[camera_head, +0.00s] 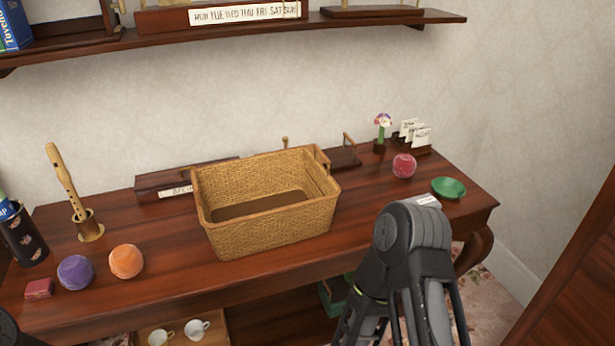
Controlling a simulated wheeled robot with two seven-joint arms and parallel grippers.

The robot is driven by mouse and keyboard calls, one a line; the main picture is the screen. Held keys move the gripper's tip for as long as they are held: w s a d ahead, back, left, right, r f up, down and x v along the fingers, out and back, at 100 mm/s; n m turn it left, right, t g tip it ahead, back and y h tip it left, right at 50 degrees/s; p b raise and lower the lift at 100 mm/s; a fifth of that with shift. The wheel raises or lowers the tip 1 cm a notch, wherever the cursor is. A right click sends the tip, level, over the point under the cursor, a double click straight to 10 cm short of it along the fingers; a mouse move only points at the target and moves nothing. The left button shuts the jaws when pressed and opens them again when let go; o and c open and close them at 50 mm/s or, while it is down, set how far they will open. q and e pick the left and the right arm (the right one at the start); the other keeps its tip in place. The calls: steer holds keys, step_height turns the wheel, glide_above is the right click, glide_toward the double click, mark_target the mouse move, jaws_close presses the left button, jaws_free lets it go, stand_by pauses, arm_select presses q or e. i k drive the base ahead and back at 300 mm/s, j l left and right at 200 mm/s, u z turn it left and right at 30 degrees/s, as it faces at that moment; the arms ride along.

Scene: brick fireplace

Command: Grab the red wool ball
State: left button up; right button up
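The red wool ball (404,165) sits on the right part of the wooden table (190,240), near the back, and looks pinkish-red. It stands clear of the basket, with a green dish to its right. My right arm comes up from the bottom edge, and its bent grey joint is in front of and below the ball, apart from it in the picture. No fingertips of my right gripper show. Only a dark bit of my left arm shows at the lower left corner, and my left gripper is out of view. Nothing is seen holding the ball.
A wicker basket (275,230) stands mid-table. A green dish (449,187), flower vase (380,135) and card holder (412,137) are around the ball. Purple (75,272) and orange (126,261) balls lie at left. A shelf (230,34) hangs above.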

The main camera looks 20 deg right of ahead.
mark_target(405, 165)
steer(key=z, duration=1.25)
steer(key=i+z, duration=0.5)
steer(key=z, duration=0.2)
steer(key=i+j+z, duration=0.1)
steer(key=i+z, duration=0.25)
steer(key=k+l, duration=0.05)
steer(key=k, duration=0.05)
